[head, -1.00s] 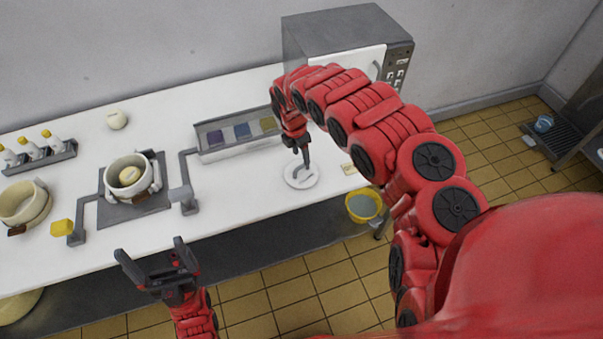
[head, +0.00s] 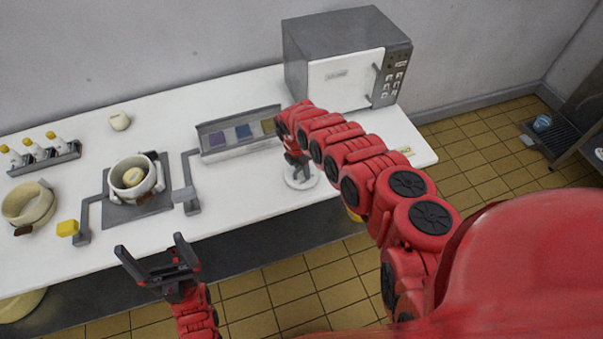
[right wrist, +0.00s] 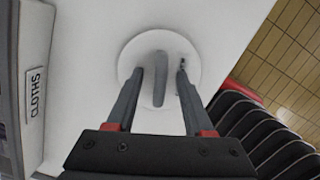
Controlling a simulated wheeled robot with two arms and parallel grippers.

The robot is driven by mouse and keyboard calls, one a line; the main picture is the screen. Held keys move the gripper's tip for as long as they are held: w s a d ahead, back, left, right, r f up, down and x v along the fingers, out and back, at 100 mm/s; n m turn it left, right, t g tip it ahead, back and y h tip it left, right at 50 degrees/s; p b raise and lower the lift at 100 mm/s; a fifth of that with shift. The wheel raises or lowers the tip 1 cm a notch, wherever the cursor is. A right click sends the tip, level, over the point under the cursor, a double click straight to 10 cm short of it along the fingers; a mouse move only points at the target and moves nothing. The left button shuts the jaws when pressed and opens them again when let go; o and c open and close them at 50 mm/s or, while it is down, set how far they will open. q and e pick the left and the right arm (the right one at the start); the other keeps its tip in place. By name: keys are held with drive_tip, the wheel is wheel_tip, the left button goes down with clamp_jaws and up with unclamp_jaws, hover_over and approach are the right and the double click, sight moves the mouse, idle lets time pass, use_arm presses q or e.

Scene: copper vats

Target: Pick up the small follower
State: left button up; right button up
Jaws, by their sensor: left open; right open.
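The small follower looks to be the round white disc (head: 291,184) with an upright grey handle, near the counter's front edge. In the right wrist view the disc (right wrist: 133,52) lies flat and its grey handle (right wrist: 159,78) stands between my fingers. My right gripper (right wrist: 160,74) is open, with one finger on each side of the handle; I cannot tell whether they touch it. In the head view my right gripper (head: 300,174) is over the disc and partly hides it. My left gripper (head: 151,258) is open and empty in front of the counter.
A cloths tray (head: 208,151) stands behind the disc and a microwave (head: 345,50) at the back right. A white pot (head: 121,192) sits on a grey plate at left. Another pot (head: 28,205) and a bottle rack (head: 44,162) stand further left.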

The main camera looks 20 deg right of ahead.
clamp_jaws()
drive_tip(key=shift+r, duration=0.1)
idle(0.6)
